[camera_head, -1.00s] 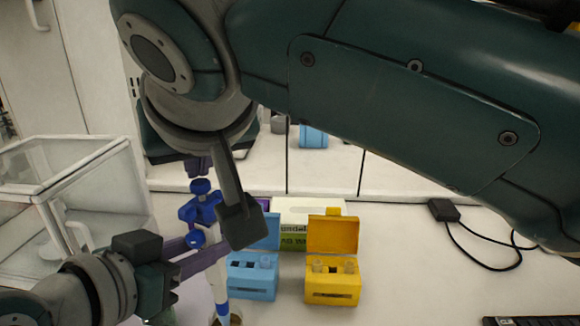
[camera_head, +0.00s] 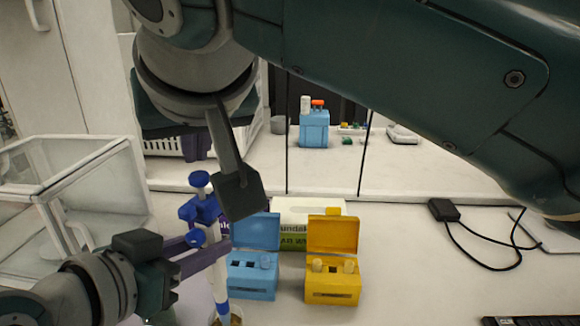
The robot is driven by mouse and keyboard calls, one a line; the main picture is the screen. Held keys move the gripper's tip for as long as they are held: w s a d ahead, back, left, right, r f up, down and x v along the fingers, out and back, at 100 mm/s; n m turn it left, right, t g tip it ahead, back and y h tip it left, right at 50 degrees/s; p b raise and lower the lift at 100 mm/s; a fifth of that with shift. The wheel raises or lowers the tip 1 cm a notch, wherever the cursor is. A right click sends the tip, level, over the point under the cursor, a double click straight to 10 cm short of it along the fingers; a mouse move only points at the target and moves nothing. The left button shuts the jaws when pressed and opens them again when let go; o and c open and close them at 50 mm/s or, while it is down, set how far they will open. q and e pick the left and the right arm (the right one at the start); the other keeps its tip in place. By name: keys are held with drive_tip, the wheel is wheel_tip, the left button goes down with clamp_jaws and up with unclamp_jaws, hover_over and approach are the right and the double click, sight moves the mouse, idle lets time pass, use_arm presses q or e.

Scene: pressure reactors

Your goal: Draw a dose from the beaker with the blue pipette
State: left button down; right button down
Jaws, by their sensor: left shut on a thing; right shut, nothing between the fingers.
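The blue pipette (camera_head: 203,208) stands upright with a blue knob at its top and a pale lower shaft. My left gripper (camera_head: 208,253) has its purple fingers shut on the pipette's body. The pipette's lower end is at a small beaker (camera_head: 237,319) at the bottom of the picture; the beaker is mostly cut off and partly hidden, so I cannot tell how deep the tip is. My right arm covers much of the upper view.
A blue open-lidded box (camera_head: 252,281) and a yellow one (camera_head: 333,289) stand just right of the pipette. A white-and-green box (camera_head: 292,241) is behind them. A clear-walled case (camera_head: 70,190) stands at left. A black cable (camera_head: 478,257) lies on the right; the bench between is clear.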

wheel_tip(320, 180, up, 4)
drive_tip(key=shift+f, duration=0.1)
drive_tip(key=v, duration=1.2)
use_arm(q)
drive_tip(key=shift+r, duration=0.1)
